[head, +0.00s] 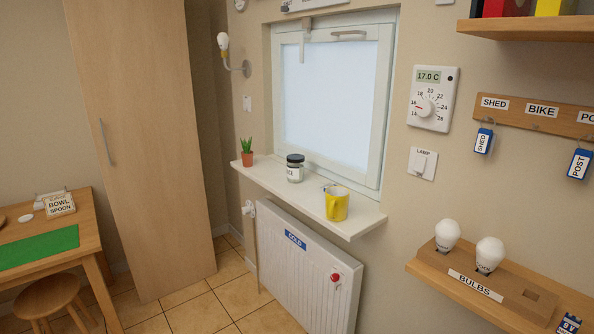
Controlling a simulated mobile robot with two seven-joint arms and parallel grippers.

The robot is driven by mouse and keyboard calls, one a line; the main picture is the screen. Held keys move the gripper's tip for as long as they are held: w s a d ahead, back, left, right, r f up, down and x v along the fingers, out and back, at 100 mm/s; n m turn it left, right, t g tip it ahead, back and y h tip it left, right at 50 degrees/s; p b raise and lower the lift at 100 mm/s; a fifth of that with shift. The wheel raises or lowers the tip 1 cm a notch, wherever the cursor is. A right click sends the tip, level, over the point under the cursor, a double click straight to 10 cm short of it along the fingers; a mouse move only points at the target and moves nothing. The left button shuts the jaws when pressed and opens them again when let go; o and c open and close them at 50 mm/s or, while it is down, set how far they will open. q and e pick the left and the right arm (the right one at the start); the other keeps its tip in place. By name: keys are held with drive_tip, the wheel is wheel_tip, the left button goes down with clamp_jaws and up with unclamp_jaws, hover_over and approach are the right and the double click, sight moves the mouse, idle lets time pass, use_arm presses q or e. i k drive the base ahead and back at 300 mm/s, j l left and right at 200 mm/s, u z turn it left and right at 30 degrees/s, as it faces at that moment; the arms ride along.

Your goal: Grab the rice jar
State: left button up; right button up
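A small glass jar (295,169) with a black lid stands upright on the white windowsill (318,204) in the head view. Its pale label is partly readable and seems to end in "CE". A yellow mug (337,203) stands on the sill to its right, apart from it. Neither of my grippers shows in the head view.
A small potted plant (247,152) stands at the sill's left end. A radiator (305,268) hangs below the sill. A wooden shelf (490,285) with bulbs is at the lower right. A tall cupboard (145,130) and a wooden table (88,208) are at the left.

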sight(295, 165)
drive_tip(key=i+j+u, duration=0.3)
drive_tip(key=i+u, duration=0.55)
drive_tip(key=i, duration=0.3)
